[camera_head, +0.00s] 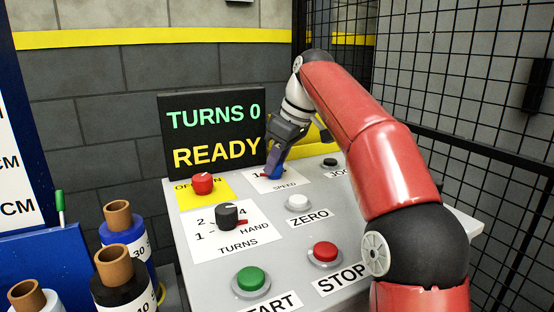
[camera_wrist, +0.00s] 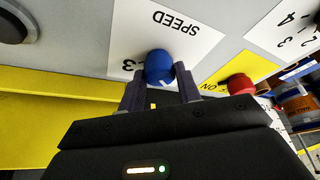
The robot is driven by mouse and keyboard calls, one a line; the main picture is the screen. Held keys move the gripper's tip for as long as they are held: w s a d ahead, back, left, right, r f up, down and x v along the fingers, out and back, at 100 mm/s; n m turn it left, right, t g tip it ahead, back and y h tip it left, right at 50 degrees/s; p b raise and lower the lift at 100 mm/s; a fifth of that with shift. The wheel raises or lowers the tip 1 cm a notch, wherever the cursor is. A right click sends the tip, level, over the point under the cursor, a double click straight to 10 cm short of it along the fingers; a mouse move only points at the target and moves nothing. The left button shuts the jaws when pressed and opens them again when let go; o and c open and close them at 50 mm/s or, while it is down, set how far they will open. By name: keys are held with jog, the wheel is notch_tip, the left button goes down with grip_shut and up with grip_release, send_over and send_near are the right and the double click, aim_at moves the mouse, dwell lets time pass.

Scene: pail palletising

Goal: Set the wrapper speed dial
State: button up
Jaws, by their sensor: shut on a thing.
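The speed dial (camera_wrist: 158,66) is a blue knob on a white label marked SPEED, on the sloped grey control panel (camera_head: 200,255). In the head view the blue dial (camera_head: 276,172) shows just below my gripper (camera_head: 277,165), partly hidden by it. In the wrist view my gripper's two fingers (camera_wrist: 160,88) stand on either side of the knob, shut on it.
A red OFF/ON knob (camera_head: 203,184), a black TURNS knob (camera_head: 228,215), a white ZERO button (camera_head: 298,203), green START (camera_head: 251,279) and red STOP (camera_head: 325,252) buttons share the panel. The display (camera_head: 213,132) reads TURNS 0, READY. Film rolls (camera_head: 122,240) stand left; mesh fence right.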

aim_at(284, 179)
jog(key=o, duration=1)
jog(key=shift+c, duration=0.2)
jog(key=shift+r, duration=0.1)
jog(key=shift+d+r, duration=0.15)
jog(key=shift+r, duration=0.15)
jog(key=v, duration=0.4)
jog(key=s+d+b, duration=0.1)
jog(key=s+d, duration=0.1)
jog(key=d, duration=0.1)
jog(key=s+d+b, duration=0.1)
jog(key=s+d, duration=0.1)
jog(key=d, duration=0.1)
jog(key=s+d, duration=0.2)
jog(key=d, duration=0.2)
jog(key=shift+s+d+b, duration=0.1)
jog(key=shift+s+b, duration=0.15)
jog(key=shift+b, duration=0.15)
